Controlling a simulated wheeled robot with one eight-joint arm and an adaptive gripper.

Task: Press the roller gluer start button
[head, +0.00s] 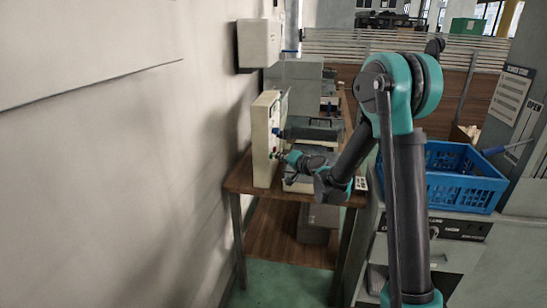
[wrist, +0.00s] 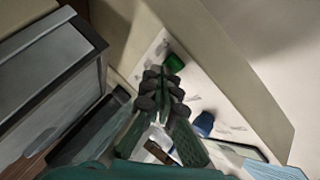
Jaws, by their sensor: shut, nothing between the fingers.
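A cream upright panel (head: 262,140) stands on the wooden table near the wall, with small coloured controls on its face. In the wrist view the same panel (wrist: 238,88) carries a green button (wrist: 175,62) and a blue button (wrist: 204,124) beside small printed marks too blurred to read. Which machine each button belongs to cannot be read. My gripper (head: 280,154) is close to the panel's face. In the wrist view my gripper (wrist: 163,74) is shut and empty, its fingertips just below the green button in the picture. Whether they touch it cannot be told.
A grey box-like machine (wrist: 60,75) stands left of my gripper in the wrist view. The wooden table (head: 238,180) holds more equipment behind the panel. A blue crate (head: 465,185) sits on a grey cabinet at right. A white box (head: 258,45) hangs on the wall.

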